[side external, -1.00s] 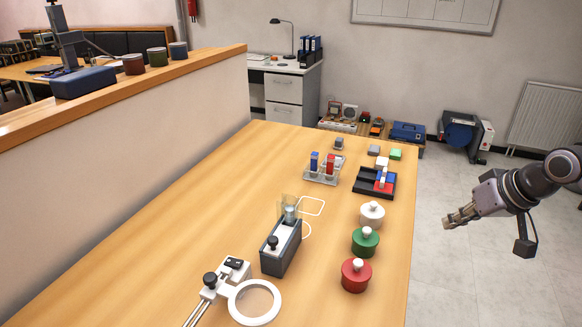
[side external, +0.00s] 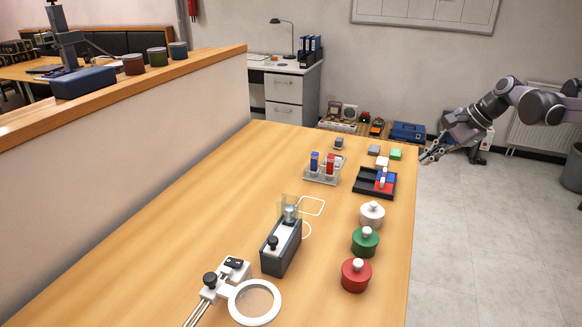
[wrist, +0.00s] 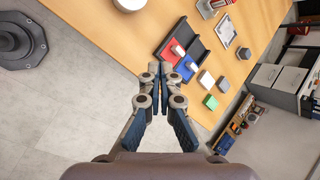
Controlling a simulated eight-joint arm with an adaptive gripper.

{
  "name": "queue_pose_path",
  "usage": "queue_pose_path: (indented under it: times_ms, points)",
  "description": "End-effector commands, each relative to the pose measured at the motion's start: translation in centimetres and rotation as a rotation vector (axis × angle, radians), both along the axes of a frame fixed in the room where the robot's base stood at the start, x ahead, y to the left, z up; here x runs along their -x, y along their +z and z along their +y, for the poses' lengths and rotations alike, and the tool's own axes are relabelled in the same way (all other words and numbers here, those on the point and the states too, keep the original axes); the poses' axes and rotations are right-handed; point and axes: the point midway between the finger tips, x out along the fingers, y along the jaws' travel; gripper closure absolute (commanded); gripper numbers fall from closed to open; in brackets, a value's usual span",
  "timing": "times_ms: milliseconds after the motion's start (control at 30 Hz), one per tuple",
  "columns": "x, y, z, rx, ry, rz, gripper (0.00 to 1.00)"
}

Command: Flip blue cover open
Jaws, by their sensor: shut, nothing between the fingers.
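A blue cover (side external: 379,174) with a small white knob lies flat on a black tray (side external: 361,182), next to a red cover (side external: 380,187) with its own knob. In the wrist view the blue cover (wrist: 184,73) shows just beyond my fingertips and to their right, with the red cover (wrist: 166,52) above it on the tray (wrist: 198,48). My gripper (side external: 428,157) is off the table's right edge, above and apart from the tray. In the wrist view my gripper (wrist: 162,72) is shut and empty, its tips together.
A white block (side external: 382,161), a green block (side external: 395,154) and a grey block (side external: 373,150) lie behind the tray. White, green and red (side external: 355,276) lidded pots line the table's right side. The table's middle left is clear.

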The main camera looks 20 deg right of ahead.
Motion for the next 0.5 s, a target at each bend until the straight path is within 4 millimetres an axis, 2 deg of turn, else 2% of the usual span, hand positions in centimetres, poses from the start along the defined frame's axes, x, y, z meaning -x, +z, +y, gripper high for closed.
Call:
queue_pose_path:
  times_ms: [200,500]
  points:
    - [-3.3,-1.7,-4.3,-0.189,-0.204,0.072,1.0]
    - [-6.2,-4.7,-10.0,-0.442,-0.452,0.174,1.0]
